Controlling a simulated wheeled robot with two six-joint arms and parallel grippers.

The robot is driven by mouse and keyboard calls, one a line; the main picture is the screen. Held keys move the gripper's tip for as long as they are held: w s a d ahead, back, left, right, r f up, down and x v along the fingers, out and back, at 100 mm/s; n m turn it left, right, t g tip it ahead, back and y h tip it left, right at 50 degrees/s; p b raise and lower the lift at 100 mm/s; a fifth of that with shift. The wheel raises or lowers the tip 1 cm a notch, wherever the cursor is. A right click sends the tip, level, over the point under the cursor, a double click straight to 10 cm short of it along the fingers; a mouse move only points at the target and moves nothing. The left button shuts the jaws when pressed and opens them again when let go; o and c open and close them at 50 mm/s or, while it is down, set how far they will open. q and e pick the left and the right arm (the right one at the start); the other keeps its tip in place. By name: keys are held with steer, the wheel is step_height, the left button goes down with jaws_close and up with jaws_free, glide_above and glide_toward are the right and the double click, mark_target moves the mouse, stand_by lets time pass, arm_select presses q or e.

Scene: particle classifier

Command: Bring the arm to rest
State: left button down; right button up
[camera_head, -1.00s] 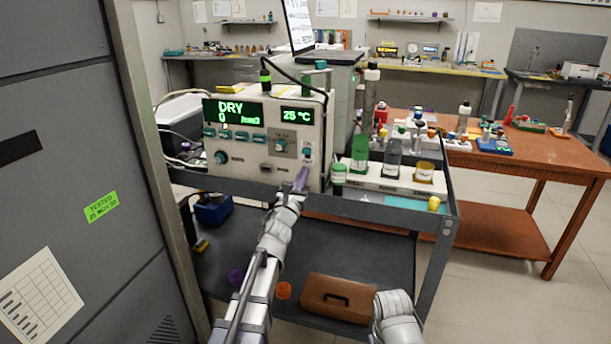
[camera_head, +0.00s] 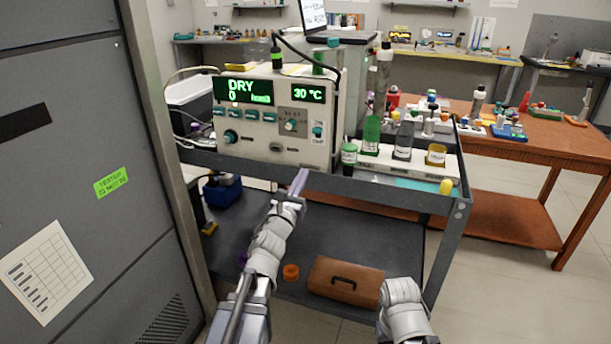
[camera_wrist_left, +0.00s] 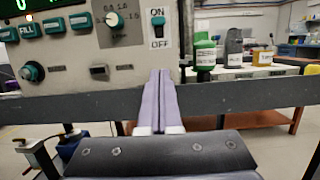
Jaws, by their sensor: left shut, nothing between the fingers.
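My left gripper (camera_head: 299,183) is in front of the cart's upper front edge, just below the classifier's panel. Its two purple fingers lie together with nothing between them. In the left wrist view the shut fingers (camera_wrist_left: 160,98) point at the panel, below the ON/OFF switch (camera_wrist_left: 158,28). The particle classifier (camera_head: 275,120) is a beige box on the cart; its green displays read DRY 0 and 30 °C. Part of my right arm (camera_head: 402,308) shows at the bottom, but its gripper is out of the frame.
The dark cart (camera_head: 400,192) carries bottles on a white rack (camera_head: 405,160) right of the classifier. Its lower shelf holds a brown case (camera_head: 345,282) and an orange cap (camera_head: 291,271). A grey cabinet (camera_head: 70,130) stands close on the left. Open floor lies right of the cart.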

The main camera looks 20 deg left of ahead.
arm_select(q)
steer(key=s+d+f+n+g+y, duration=0.1)
steer(key=s+d+f+n+g, duration=0.2)
steer(key=f+n, duration=0.4)
steer(key=s+d+f+n+g+y, duration=0.1)
steer(key=d+f+n+g, duration=0.25)
steer(key=f+n, duration=0.3)
steer(key=s+d+f+n+g+y, duration=0.1)
steer(key=s+d+f+n+g, duration=0.1)
steer(key=f+n+g, duration=0.5)
steer(key=s+d+f+n+g, duration=0.2)
steer(key=s+d+n+g, duration=0.15)
steer(key=s, duration=0.35)
steer(key=s+d+f+n+g, duration=0.2)
steer(key=s+d+n, duration=0.1)
steer(key=s+n, duration=0.3)
steer(key=s+d+f+n+g, duration=0.2)
steer(key=s+d+n, duration=0.15)
steer(key=s, duration=0.45)
step_height(320, 180, up, 27)
steer(key=h+p, duration=0.1)
steer(key=p, duration=2.6)
steer(key=shift+w+m, duration=0.3)
steer(key=shift+m, duration=0.15)
steer(key=shift+a+f, duration=0.1)
steer(key=shift+f, duration=0.05)
